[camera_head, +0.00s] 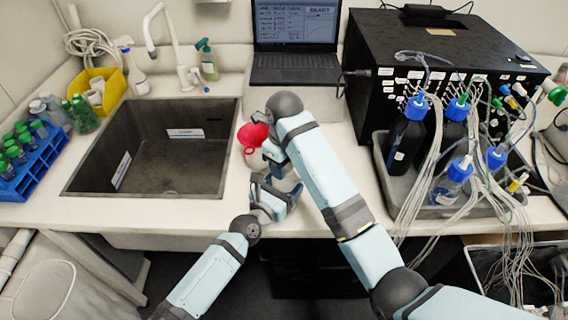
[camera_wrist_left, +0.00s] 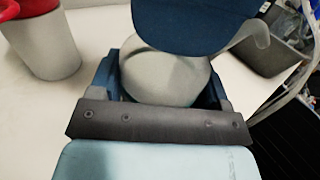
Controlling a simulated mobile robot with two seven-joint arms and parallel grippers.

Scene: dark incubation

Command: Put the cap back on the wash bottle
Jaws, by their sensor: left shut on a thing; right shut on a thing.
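The wash bottle, pale and rounded, stands upright between the fingers of my left gripper (camera_head: 276,196) and shows in the left wrist view (camera_wrist_left: 165,75). My left gripper is shut on its body. My right gripper (camera_head: 272,160) is directly above the bottle, its blue fingers (camera_wrist_left: 190,22) covering the bottle's top in the left wrist view. It is shut on the cap, which is mostly hidden; a pale curved spout (camera_wrist_left: 262,38) sticks out to the right. I cannot tell whether the cap touches the bottle's neck.
A white container with a red top (camera_wrist_left: 42,45) stands left of the bottle; its red top shows in the head view (camera_head: 253,135). The sink (camera_head: 85,165) lies left. A grey tray (camera_head: 440,211) with blue-capped bottles stands right. A laptop (camera_head: 297,70) sits behind.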

